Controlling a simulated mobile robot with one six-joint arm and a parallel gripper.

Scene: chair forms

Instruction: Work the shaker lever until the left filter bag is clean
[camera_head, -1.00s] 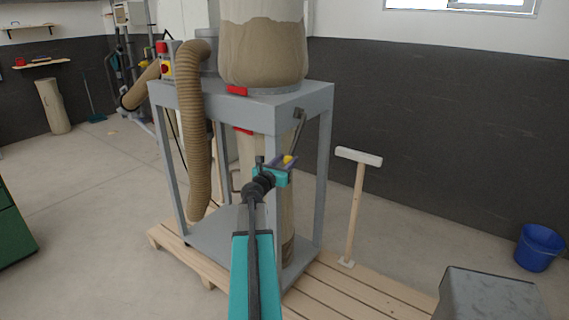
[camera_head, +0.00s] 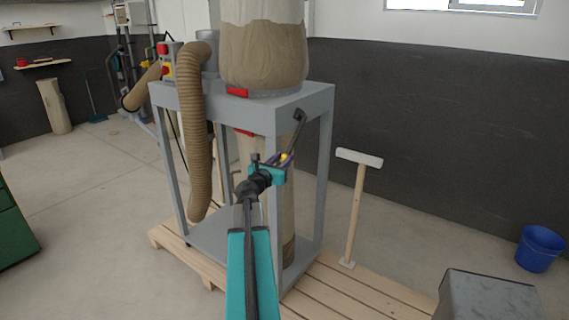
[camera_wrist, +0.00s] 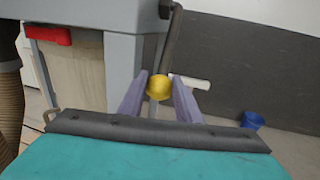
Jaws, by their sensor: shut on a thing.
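The shaker lever (camera_head: 297,129) is a dark bar hung from the right front of the grey dust-collector frame (camera_head: 290,103), with a yellow knob (camera_wrist: 159,87) at its lower end. My gripper (camera_head: 285,158) is shut on that knob; in the wrist view its two purple fingers stand either side of it. The filter bag (camera_head: 263,50) sits on top of the frame, pale above and brown with dust below. Only this one filter bag shows clearly, and its top is cut off. A collection bag (camera_head: 250,155) hangs below, partly hidden by my arm.
A ribbed hose (camera_head: 195,130) hangs at the frame's left. A blue bucket (camera_head: 540,248) stands far right, with a grey box (camera_head: 490,297) at front right. Floor between is clear.

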